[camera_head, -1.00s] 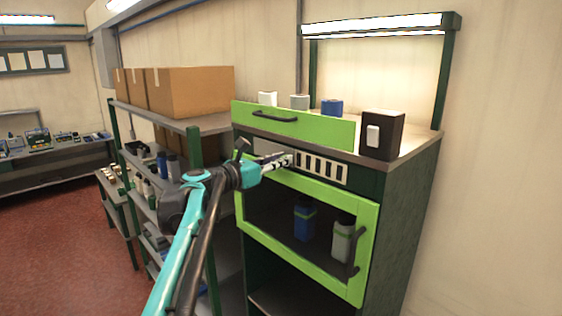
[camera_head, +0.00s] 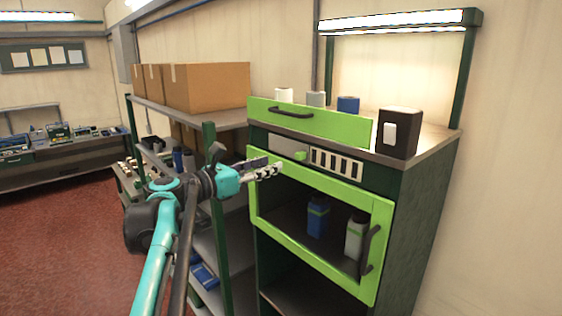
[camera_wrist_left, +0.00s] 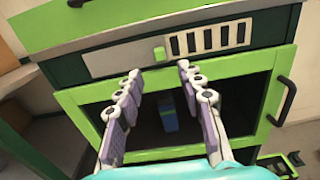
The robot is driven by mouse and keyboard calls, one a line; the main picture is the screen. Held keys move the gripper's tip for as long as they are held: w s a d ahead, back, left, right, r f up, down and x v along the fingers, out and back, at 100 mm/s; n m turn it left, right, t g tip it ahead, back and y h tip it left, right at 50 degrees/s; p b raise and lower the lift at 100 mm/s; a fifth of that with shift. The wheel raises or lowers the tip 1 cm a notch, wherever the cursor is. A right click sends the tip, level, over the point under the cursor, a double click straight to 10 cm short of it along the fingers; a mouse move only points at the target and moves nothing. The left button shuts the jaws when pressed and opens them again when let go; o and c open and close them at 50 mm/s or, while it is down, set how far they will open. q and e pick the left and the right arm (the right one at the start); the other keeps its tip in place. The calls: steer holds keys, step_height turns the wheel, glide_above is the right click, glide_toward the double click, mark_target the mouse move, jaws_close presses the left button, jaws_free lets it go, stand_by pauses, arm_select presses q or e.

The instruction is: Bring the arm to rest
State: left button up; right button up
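My left gripper (camera_head: 266,171) is in front of the green-framed cabinet (camera_head: 430,200), near its control panel. In the left wrist view its two fingers (camera_wrist_left: 158,82) are apart with nothing between them, so it is open and empty. A small green button (camera_head: 300,155) sits on the panel left of the dark vents; it also shows just beyond the fingertips in the left wrist view (camera_wrist_left: 159,53). The gripper appears clear of the panel. My right gripper is in neither view.
The green cabinet door (camera_head: 318,268) has a dark handle (camera_head: 371,250). A blue bottle (camera_head: 317,221) and a pale bottle (camera_head: 355,237) stand behind it. A green drawer (camera_head: 330,124) is above. A shelf with cardboard boxes (camera_head: 208,87) stands left. Red floor (camera_head: 60,235) is clear at far left.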

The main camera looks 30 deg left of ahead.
arm_select(q)
steer(key=shift+s+a, duration=0.25)
steer(key=shift+s, duration=0.45)
steer(key=s+d+f+m+g+b, duration=0.2)
steer(key=d+f+m+b, duration=0.35)
steer(key=f, duration=0.65)
steer(key=s+d+f+m+g+b, duration=0.2)
steer(key=d+f+m+g+b, duration=0.3)
steer(key=f, duration=0.7)
steer(key=s+d+f+m+b, duration=0.25)
steer(key=d+f+b, duration=0.45)
steer(key=f, duration=0.5)
steer(key=s+f+m+g+y+b, duration=0.1)
steer(key=s+f+m+b, duration=0.3)
steer(key=f, duration=0.8)
steer(key=s+d+f+m+g+y+b, duration=0.1)
steer(key=s+f+m+y+b, duration=0.2)
steer(key=f, duration=1)
steer(key=s+d+f+m+y+b, duration=0.1)
steer(key=s+f+m+b, duration=0.5)
steer(key=f+m+b, duration=0.6)
steer(key=shift+s+d+f+g+y, duration=0.3)
steer(key=shift+f+g+y, duration=0.1)
steer(key=shift+f+y, duration=0.2)
